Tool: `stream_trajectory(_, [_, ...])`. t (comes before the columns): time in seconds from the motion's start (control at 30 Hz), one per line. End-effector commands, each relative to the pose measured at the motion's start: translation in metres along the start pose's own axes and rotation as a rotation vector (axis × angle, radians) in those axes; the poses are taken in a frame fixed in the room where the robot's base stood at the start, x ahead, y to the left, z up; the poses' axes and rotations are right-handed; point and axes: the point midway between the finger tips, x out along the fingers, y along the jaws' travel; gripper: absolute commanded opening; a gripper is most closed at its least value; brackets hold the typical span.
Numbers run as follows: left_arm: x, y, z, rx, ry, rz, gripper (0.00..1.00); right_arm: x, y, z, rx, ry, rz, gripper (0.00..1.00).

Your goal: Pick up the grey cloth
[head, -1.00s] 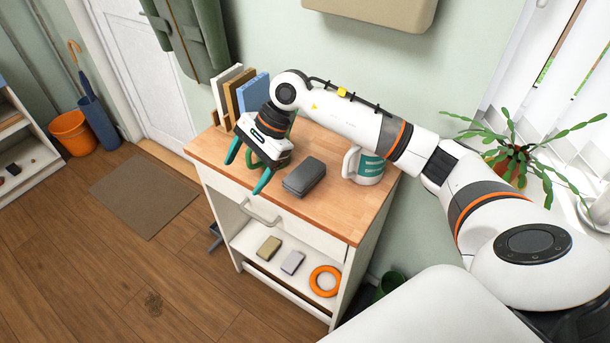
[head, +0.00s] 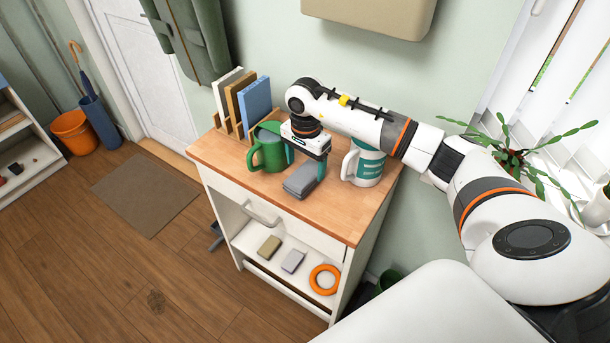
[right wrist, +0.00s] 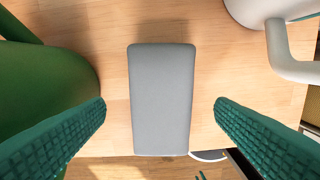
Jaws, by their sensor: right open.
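The grey cloth (head: 302,182) lies as a thick folded block on the wooden top of the white cabinet. In the right wrist view the grey cloth (right wrist: 161,100) stands lengthwise in the middle of the picture. My right gripper (head: 306,166) points down over the far part of the cloth. Its two green fingers (right wrist: 160,104) are open, one on each side of the cloth, with clear gaps and nothing held. The exact height of the fingertips over the top is hard to tell. My left gripper is not in view.
A green jug (head: 268,152) stands close left of the cloth, near one finger. A white and teal mug (head: 368,168) stands to the right. Books (head: 255,98) stand in a rack behind. The cabinet's front edge is close to the cloth. The front left of the top (head: 225,155) is clear.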

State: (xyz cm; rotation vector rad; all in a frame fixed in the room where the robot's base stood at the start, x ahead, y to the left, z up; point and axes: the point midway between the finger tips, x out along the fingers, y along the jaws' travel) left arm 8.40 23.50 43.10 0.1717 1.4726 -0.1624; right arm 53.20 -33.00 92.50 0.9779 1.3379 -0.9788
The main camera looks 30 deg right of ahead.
Motion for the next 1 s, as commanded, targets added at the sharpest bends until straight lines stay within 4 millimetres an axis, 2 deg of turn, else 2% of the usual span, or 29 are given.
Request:
stream_trajectory(0.07, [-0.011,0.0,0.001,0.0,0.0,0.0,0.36,0.011,-0.002,-0.004,0.0,0.004,-0.006,0.78])
stream_trajectory(0.23, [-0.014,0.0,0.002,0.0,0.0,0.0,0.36,0.033,-0.001,-0.004,0.0,0.003,-0.003,0.78])
stream_trajectory(0.5, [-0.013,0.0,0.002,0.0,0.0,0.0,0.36,0.037,-0.001,-0.004,0.0,0.001,-0.001,0.78])
stream_trajectory(0.57, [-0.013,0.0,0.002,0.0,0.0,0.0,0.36,0.037,-0.001,-0.004,0.0,0.001,-0.001,0.7])
stream_trajectory(0.8, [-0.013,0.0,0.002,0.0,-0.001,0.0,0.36,0.037,-0.001,-0.004,0.0,0.001,-0.001,0.31])
stream_trajectory(1.0, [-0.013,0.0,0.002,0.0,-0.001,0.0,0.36,0.036,-0.001,-0.003,0.0,0.001,0.0,0.3])
